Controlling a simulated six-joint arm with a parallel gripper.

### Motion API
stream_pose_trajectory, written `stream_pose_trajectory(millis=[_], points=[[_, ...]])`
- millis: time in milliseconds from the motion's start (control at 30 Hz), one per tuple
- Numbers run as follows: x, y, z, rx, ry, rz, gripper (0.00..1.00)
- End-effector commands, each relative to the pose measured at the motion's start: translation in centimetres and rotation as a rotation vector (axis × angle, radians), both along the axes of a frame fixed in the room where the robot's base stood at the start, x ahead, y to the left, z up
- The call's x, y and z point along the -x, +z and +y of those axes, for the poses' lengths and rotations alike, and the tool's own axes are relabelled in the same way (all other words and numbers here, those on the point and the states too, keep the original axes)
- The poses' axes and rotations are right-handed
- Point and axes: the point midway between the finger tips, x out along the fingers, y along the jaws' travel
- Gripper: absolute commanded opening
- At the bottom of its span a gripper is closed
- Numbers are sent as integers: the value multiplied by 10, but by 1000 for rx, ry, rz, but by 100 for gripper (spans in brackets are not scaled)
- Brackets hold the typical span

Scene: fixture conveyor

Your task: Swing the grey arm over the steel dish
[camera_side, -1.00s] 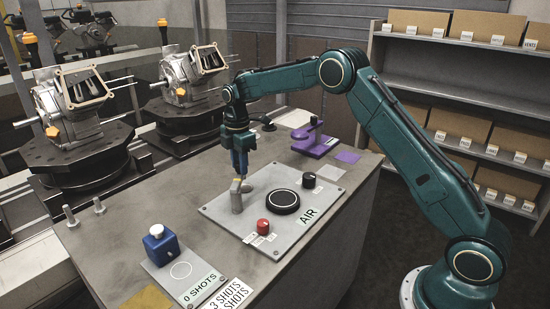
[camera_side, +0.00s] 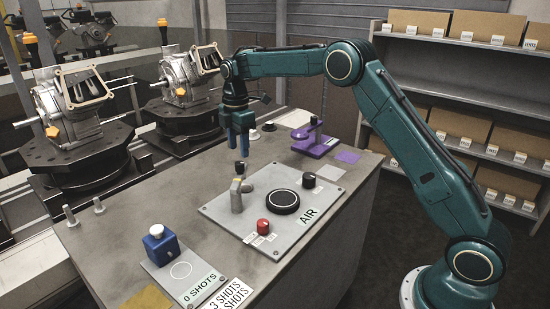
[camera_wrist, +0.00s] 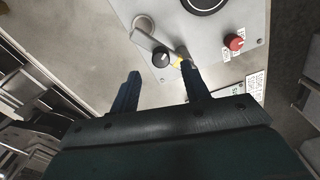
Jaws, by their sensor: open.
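The grey arm (camera_side: 237,202) stands on the grey AIR panel, with a black knob (camera_side: 240,167) at its top. In the wrist view the grey arm (camera_wrist: 150,46) runs slantwise, with the black knob and a yellow mark near one end. A pale round rim (camera_wrist: 143,24) lies at the arm's other end; I cannot tell surely whether it is the steel dish. My gripper (camera_side: 234,154) is above the knob, pointing down, open and empty. In the wrist view the knob shows just beyond and between the fingertips (camera_wrist: 160,70).
The panel also carries a black disc (camera_side: 283,201), a red knob (camera_side: 263,226) and a black knob (camera_side: 309,180). A blue button block (camera_side: 160,243) is at front left, a purple fixture (camera_side: 315,141) at the back. Engine parts on turntables (camera_side: 80,150) stand left.

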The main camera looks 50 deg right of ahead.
Motion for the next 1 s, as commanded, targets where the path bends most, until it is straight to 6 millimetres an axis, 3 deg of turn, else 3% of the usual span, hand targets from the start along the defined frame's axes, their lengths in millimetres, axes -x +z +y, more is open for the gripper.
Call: stream_pose_trajectory(millis=[200, 400, 633, 1000], points=[[-1, 39, 0, 0, 1, -3, 46], [-1, 64, 0, 0, 1, -3, 46], [0, 77, 0, 0, 1, 0, 46], [0, 78, 0, 0, 1, 0, 46]])
